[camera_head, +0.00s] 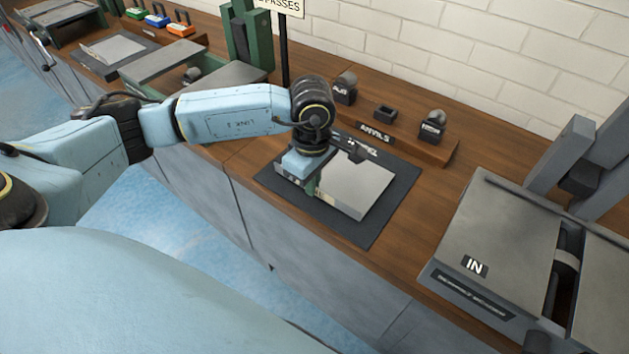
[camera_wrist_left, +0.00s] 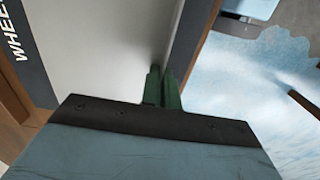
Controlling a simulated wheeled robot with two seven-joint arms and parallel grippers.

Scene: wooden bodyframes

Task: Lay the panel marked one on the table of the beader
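A light grey sheet panel (camera_head: 362,190) is at the dark mat (camera_head: 388,225) on the bench in the head view. No number mark on it can be read. My left gripper (camera_head: 311,186) reaches down to its near left edge. In the left wrist view, the green fingers (camera_wrist_left: 163,87) are close together, with the edge of the panel (camera_wrist_left: 110,45) running between them. Whether the panel touches the mat all over is not clear. A machine with a flat grey table (camera_head: 500,235) marked IN stands at the right; its front label is too small to read. My right gripper is out of view.
A wooden rack marked ANVILS (camera_head: 405,143) with small dark blocks stands behind the mat. A green-framed machine (camera_head: 245,45) and a post with a sign are at the back left. Bare bench lies between the mat and the right machine.

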